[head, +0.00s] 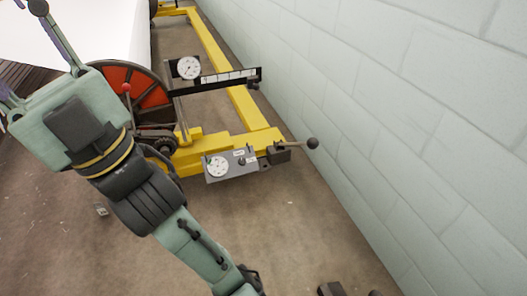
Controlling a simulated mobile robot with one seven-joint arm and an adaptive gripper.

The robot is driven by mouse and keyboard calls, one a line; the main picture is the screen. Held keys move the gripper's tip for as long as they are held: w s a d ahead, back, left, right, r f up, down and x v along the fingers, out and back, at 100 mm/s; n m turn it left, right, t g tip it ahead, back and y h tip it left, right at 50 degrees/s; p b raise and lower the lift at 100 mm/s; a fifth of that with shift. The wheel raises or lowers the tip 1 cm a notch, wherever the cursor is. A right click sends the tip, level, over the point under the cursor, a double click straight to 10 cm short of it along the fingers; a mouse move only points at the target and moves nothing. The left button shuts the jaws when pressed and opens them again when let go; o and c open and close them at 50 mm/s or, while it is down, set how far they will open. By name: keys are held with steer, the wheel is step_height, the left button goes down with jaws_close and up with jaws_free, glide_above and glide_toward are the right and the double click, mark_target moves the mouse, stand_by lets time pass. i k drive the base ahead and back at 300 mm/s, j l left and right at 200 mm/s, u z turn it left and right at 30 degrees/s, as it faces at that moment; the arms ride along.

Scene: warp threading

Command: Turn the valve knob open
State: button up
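A small grey panel (229,175) sits on the near end of the yellow machine frame. It carries a round white dial (217,166), white labels and a small dark knob (241,161), which looks like the valve knob. The knob's turn position is too small to read. My teal and black arm (150,190) runs from the left down to the bottom edge, left of and below the panel. Its end is cut off there. Two dark pieces at the bottom edge may be my gripper's fingertips, but I cannot tell. Nothing of mine touches the panel or knob.
A ball-ended lever (297,144) sticks out right of the panel. A gauge (188,67) and a black bar (215,82) stand behind it, with a red wheel (150,88) at left. A block wall (430,120) bounds the right. The floor (285,225) below the panel is clear.

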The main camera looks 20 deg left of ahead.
mark_target(242, 161)
steer(key=i+j+z, duration=0.1)
steer(key=j, duration=0.25)
steer(key=i+j+z, duration=0.1)
steer(key=i+j, duration=0.35)
steer(key=j, duration=0.35)
steer(key=i+j, duration=0.15)
steer(key=j, duration=0.2)
steer(key=i+j, duration=0.2)
steer(key=i+j+z, duration=0.1)
steer(key=j, duration=0.35)
